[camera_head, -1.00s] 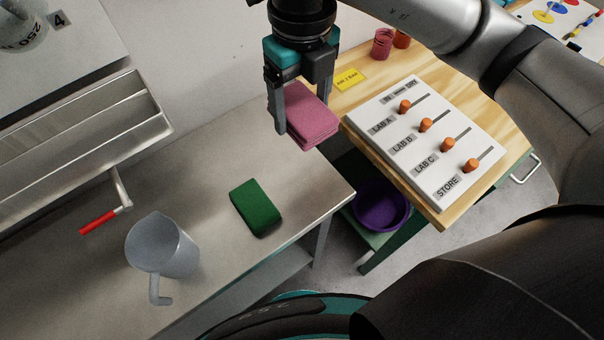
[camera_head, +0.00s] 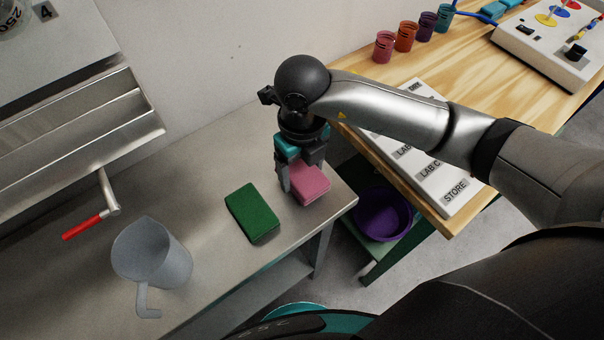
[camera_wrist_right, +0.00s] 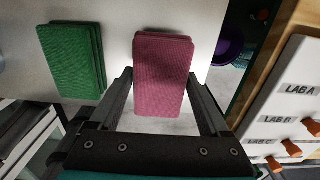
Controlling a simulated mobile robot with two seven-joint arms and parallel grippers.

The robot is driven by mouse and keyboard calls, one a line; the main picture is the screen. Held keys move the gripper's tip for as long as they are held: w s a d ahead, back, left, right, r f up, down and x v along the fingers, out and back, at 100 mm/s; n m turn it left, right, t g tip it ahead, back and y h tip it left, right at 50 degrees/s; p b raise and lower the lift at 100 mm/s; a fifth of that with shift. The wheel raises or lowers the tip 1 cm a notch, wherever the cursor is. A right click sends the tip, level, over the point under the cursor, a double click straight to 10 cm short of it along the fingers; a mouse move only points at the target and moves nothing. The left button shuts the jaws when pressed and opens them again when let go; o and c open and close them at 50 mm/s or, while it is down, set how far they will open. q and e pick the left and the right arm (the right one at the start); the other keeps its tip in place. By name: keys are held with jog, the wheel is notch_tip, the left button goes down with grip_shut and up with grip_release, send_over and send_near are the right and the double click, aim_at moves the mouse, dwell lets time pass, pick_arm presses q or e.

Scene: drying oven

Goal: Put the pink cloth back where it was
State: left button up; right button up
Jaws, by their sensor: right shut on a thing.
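The pink cloth (camera_head: 310,184) is a folded block at the right end of the grey metal bench (camera_head: 205,200). My right gripper (camera_head: 300,188) points down and is shut on the pink cloth. In the right wrist view the pink cloth (camera_wrist_right: 163,75) lies between the two fingers (camera_wrist_right: 163,100). It is low over the bench top; I cannot tell whether it touches. The folded green cloth (camera_head: 253,212) lies on the bench just left of it, apart from it, and also shows in the wrist view (camera_wrist_right: 72,62). My left gripper is not in view.
Right of the bench are a purple bowl (camera_head: 383,213) on a lower shelf and a wooden table with a labelled slider board (camera_head: 455,190). Several coloured cups stand at the back.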

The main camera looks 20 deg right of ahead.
aim_at(302, 171)
jog(key=shift+f, duration=0.9)
jog(key=o, duration=0.9)
jog(key=shift+f, duration=0.2)
jog(key=shift+c, duration=0.2)
jog(key=o, duration=0.3)
jog(key=shift+r, duration=0.1)
jog(key=shift+r, duration=0.15)
notch_tip(302, 171, up, 12)
jog(key=p, duration=0.1)
jog(key=shift+p, duration=0.3)
